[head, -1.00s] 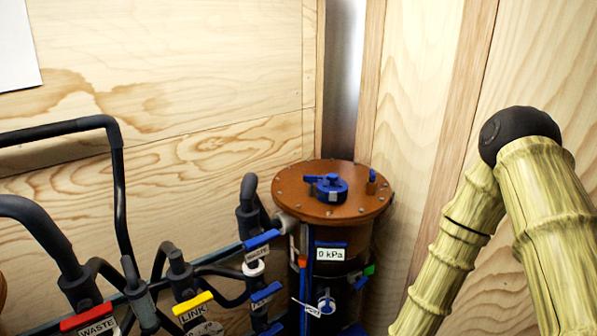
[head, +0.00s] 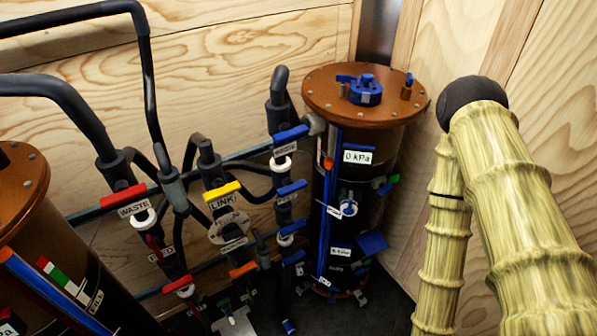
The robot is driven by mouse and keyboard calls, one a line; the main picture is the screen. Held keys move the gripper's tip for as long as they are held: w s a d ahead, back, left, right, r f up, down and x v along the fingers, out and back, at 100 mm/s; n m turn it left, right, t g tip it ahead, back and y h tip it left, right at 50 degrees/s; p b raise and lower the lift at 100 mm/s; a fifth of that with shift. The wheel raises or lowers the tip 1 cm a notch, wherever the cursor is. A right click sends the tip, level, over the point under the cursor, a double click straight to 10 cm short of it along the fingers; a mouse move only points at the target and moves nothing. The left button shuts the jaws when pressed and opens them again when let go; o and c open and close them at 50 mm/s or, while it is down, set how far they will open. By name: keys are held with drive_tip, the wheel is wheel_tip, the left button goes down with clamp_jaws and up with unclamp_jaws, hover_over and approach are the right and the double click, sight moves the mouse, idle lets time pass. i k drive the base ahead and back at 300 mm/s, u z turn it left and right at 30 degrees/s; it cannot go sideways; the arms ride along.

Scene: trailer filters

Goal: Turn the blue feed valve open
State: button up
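The blue feed valve (head: 291,187) is a flat blue lever handle on a dark vertical pipe left of the right-hand filter vessel. A small white label that seems to read FEED sits just below it. The handle lies across the pipe, slightly tilted. Another blue handle (head: 290,134), over a label that seems to read WASTE, is above it on the same pipe run.
The brown-lidded filter vessel (head: 338,105), with a 0 kPa display, stands close right of the valve. Red WASTE (head: 123,196) and yellow LINK (head: 222,191) handles are to the left, among black pipes. Another vessel (head: 20,190) is at the left edge. Wooden walls (head: 230,70) close in behind.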

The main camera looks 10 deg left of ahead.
sight(290, 187)
drive_tip(key=z, duration=2.3)
drive_tip(key=k, duration=1.1)
drive_tip(key=u, duration=1.75)
